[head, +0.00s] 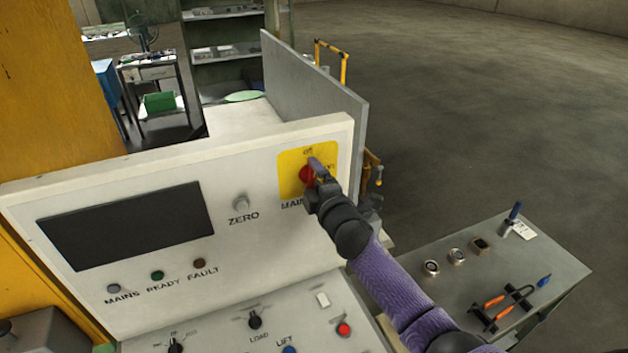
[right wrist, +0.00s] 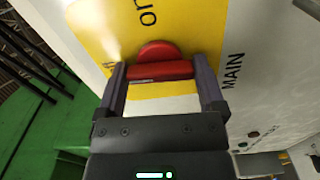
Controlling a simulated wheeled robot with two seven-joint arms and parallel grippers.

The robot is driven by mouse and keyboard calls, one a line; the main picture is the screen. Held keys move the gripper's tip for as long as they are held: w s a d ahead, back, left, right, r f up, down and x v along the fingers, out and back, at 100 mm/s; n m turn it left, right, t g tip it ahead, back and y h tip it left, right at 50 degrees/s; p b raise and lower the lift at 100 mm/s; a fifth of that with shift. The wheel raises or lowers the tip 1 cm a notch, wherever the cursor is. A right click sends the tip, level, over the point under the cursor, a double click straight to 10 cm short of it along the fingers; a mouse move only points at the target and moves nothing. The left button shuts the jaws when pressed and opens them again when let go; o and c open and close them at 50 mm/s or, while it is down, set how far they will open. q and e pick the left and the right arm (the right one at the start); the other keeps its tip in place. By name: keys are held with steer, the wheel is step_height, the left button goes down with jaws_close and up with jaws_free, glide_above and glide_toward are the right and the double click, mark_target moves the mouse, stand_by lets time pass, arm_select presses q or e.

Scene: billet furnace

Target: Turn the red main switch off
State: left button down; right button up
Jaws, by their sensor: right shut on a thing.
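The red main switch (head: 306,176) sits on a yellow plate (head: 291,160) at the right end of the upright console panel. My right gripper (head: 316,171) is at the switch and partly covers it in the head view. In the right wrist view, the right gripper (right wrist: 162,84) has its fingers on both ends of the red handle bar (right wrist: 160,70) and is shut on it. The bar lies across that view, in line with small lettering at the plate's left, while "on" is printed above it. My left gripper is out of view.
The console panel (head: 250,250) carries a dark screen (head: 125,227), a ZERO knob (head: 240,202) and lamps. Below are more knobs and a red button (head: 344,329). A grey side table (head: 480,255) with small parts and tools stands at right. Open floor lies behind it.

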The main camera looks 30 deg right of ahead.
steer(key=shift+f+n, duration=0.1)
steer(key=shift+n, duration=0.5)
steer(key=o, duration=1)
steer(key=shift+c, duration=0.2)
steer(key=s, duration=1)
steer(key=shift+a, duration=0.3)
